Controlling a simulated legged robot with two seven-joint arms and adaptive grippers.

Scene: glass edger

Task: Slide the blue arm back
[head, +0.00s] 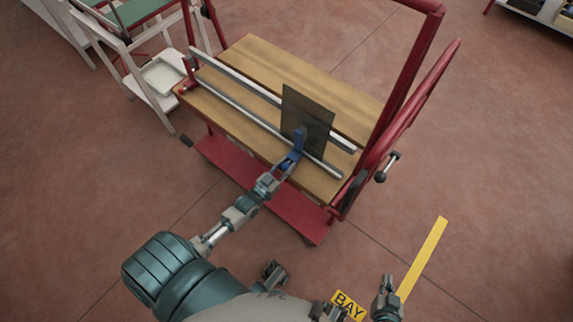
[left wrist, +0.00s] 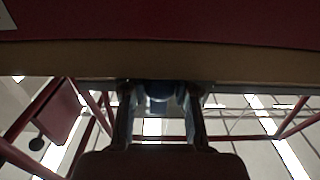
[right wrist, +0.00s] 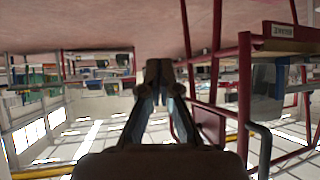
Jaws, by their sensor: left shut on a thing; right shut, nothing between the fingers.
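The blue arm (head: 291,153) sits near the front rail of the wooden-topped cart, toward its right end. A dark square plate (head: 307,112) stands upright just behind it, over the rails. My left gripper (head: 272,180) reaches in from the front and is shut on the blue arm. In the left wrist view, a rounded blue part (left wrist: 160,92) shows between the fingers, below the board edge. My right gripper (head: 386,300) is shut and empty, low at the front right, away from the cart. Its fingertips meet in the right wrist view (right wrist: 158,70).
The cart's wooden top (head: 255,60) carries two metal rails (head: 235,97). A red tubular frame (head: 408,75) rises at its right end, with a black-knobbed handle (head: 387,168). A white stand (head: 160,80) is at the left. A yellow floor strip (head: 423,258) lies near my right gripper.

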